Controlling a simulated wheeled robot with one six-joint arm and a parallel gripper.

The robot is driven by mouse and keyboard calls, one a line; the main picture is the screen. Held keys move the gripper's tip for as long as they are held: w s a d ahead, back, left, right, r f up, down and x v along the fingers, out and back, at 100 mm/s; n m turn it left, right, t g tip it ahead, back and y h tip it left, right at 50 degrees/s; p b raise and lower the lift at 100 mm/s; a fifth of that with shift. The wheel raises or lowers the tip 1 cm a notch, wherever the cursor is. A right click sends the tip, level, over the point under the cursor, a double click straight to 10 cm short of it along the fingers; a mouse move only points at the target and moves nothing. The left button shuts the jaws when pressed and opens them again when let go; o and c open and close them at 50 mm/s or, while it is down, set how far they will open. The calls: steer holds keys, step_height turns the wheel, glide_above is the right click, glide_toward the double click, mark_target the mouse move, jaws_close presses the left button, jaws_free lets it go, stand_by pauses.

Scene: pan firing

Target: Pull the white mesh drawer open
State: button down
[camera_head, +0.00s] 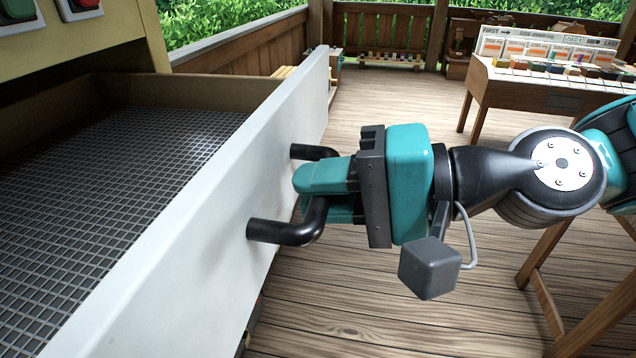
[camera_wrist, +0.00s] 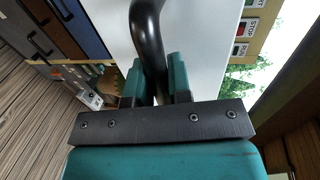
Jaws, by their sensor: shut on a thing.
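The white drawer (camera_head: 190,228) stands pulled out from a yellow cabinet, with its dark mesh floor (camera_head: 85,190) showing behind the white front panel. A black bar handle (camera_head: 280,232) sticks out from the panel's outer face. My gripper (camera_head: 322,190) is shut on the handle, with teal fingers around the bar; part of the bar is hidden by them. In the wrist view the black handle (camera_wrist: 148,38) runs between the two teal fingers, against the white panel (camera_wrist: 195,35).
The yellow cabinet (camera_head: 85,48) has red and green buttons. A wooden table (camera_head: 545,85) with small coloured blocks and cards stands at the back right. A wooden railing (camera_head: 240,48) runs behind. The plank floor (camera_head: 400,310) in front of the drawer is clear.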

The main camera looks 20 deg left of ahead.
steer(key=c, duration=1.1)
jaws_free()
steer(key=shift+o, duration=0.2)
steer(key=p+v, duration=0.4)
steer(key=v, duration=1.3)
steer(key=shift+d, duration=0.15)
